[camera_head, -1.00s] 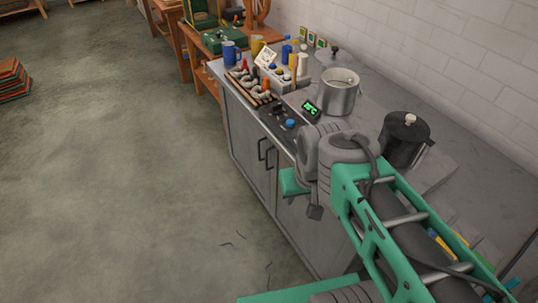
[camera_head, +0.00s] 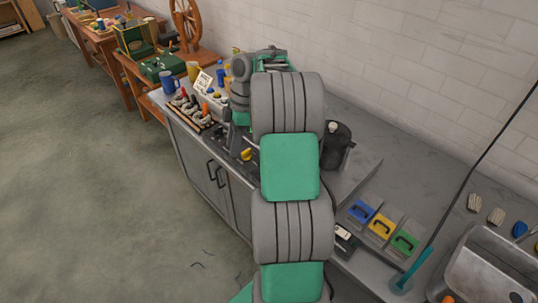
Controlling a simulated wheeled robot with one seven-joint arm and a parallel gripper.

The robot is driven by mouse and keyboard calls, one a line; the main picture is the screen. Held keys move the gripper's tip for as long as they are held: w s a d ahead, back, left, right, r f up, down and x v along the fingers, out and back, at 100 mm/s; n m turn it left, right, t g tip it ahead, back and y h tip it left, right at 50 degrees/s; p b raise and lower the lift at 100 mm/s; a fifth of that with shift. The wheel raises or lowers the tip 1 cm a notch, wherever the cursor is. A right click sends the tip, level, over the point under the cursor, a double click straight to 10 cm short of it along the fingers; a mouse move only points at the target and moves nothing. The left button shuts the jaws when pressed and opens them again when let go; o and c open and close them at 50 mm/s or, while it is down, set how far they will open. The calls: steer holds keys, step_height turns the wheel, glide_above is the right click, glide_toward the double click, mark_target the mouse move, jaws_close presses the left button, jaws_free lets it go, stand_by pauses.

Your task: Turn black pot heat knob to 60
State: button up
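The black pot (camera_head: 337,150) with its light lid knob stands on the grey counter, partly hidden behind my arm. A yellow knob (camera_head: 246,155) shows at the counter's front edge, just left of my arm. I cannot read its setting. My gripper (camera_head: 234,138) seems to point down just above and left of the yellow knob. Its fingers are too small and dark to tell whether they are open, or whether they touch anything. The steel pot, the blue knob and the lit display are hidden behind my arm.
To the right lie blue, yellow and green handled blocks (camera_head: 381,226) and a sink (camera_head: 490,270). Cabinet doors (camera_head: 205,170) are below.

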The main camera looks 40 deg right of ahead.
steer(key=s+d+f+n+y+p, duration=0.1)
steer(key=s+d+f+n, duration=0.2)
steer(key=d, duration=0.4)
steer(key=s+d+f+n+p, duration=0.1)
steer(key=s+d+f+n, duration=0.15)
steer(key=d, duration=0.35)
steer(key=shift+g, duration=0.3)
steer(key=b+x, duration=0.4)
steer(key=x, duration=0.3)
steer(key=shift+d+f+b, duration=0.1)
steer(key=shift+d+b, duration=0.05)
steer(key=shift+b, duration=0.25)
steer(key=shift+f, duration=0.45)
steer(key=shift+c, duration=0.5)
jaws_close()
